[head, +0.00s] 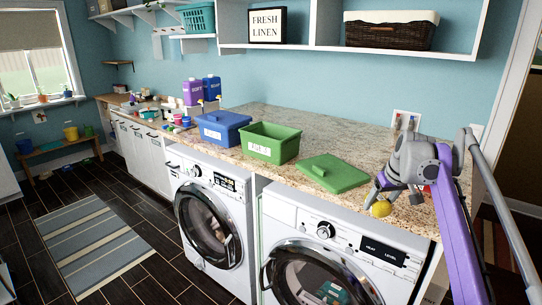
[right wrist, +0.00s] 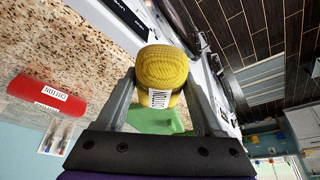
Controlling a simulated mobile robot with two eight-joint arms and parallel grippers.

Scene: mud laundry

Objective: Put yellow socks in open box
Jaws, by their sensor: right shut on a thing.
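The yellow socks (head: 381,208) are a rolled bundle with a white label. My right gripper (head: 379,200) is shut on them near the front edge of the counter, at the right. In the right wrist view the yellow socks (right wrist: 161,70) sit between the two fingers. The open box is a green bin (head: 270,143) with a white label, standing on the counter left of my gripper. Its inside floor is hidden. A green lid (head: 333,172) lies flat on the counter between the bin and my right gripper. My left gripper is not in view.
A red labelled roll (right wrist: 47,93) lies on the counter beside my right gripper. The counter behind the lid is clear. Two washing machines stand below.

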